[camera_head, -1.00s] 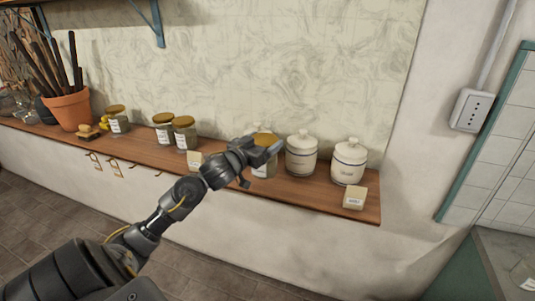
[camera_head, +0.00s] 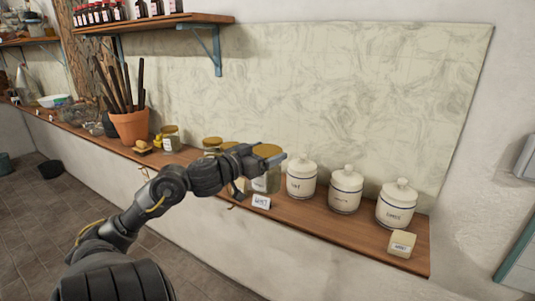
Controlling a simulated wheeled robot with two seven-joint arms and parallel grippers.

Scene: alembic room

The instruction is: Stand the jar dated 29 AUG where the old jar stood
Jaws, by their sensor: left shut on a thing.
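My left gripper (camera_head: 272,161) is shut on a glass jar (camera_head: 265,182) with a gold lid and a pale label. It holds the jar upright at the wooden counter, left of the white canisters; I cannot tell whether the jar's base touches the wood. The gripper and wrist hide part of the jar, and I cannot read its date. Another gold-lidded jar (camera_head: 171,140) stands farther left on the counter. Gold lids of further jars (camera_head: 212,142) show behind my forearm, their bodies mostly hidden. My right gripper is not in view.
Three white lidded canisters (camera_head: 301,180) stand right of the held jar. A small label block (camera_head: 261,202) is in front of it; another (camera_head: 402,244) sits at the counter's right end. A terracotta pot (camera_head: 130,127) with dark sticks stands left. A bottle shelf (camera_head: 160,23) hangs above.

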